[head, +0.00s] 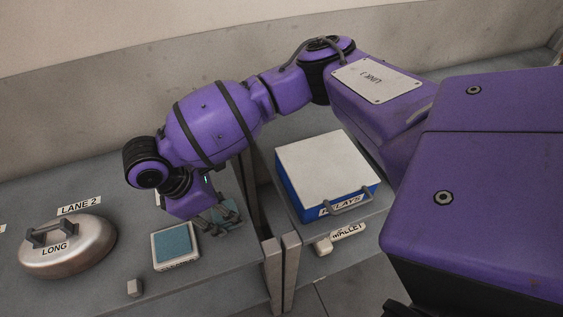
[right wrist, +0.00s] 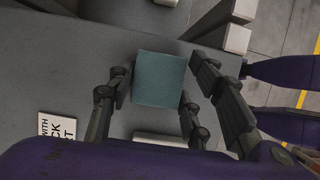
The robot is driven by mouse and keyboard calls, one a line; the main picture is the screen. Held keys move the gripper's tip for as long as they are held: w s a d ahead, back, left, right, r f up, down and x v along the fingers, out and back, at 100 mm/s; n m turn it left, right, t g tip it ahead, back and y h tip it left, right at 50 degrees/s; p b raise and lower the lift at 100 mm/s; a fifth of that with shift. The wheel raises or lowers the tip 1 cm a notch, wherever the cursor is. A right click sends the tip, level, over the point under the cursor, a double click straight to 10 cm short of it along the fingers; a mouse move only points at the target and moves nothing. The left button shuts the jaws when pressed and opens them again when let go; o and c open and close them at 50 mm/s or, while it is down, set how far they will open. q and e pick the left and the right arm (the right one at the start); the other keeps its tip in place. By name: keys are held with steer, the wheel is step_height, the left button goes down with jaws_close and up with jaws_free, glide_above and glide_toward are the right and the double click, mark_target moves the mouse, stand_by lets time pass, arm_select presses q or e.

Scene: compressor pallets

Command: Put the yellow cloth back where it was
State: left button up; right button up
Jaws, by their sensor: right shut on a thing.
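No yellow cloth shows in either view. My right gripper (head: 218,219) reaches down to the grey table from the right. In the right wrist view its fingers (right wrist: 157,82) are on both sides of a flat teal square (right wrist: 160,80), and it is shut on it. The teal square also shows in the head view (head: 232,230), partly hidden by the fingers. I cannot tell whether it touches the table. A second teal square (head: 175,246) lies in a white-rimmed, labelled tray (head: 156,264) just left of the gripper. My left gripper is not in view.
A domed metal weight (head: 90,257) marked LONG sits at the left by a LANE 2 label (head: 79,204). A small grey block (head: 134,288) lies near the front. Right of a gap between tables stand a blue RELAYS box (head: 293,199) and a MALLET label (head: 348,235).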

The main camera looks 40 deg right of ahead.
steer(key=shift+s+f, duration=0.2)
steer(key=shift+f, duration=0.05)
steer(key=o, duration=1.1)
steer(key=shift+f, duration=0.1)
steer(key=v, duration=1.2)
steer(key=shift+w+r+p, duration=0.2)
steer(key=shift+r+p, duration=0.2)
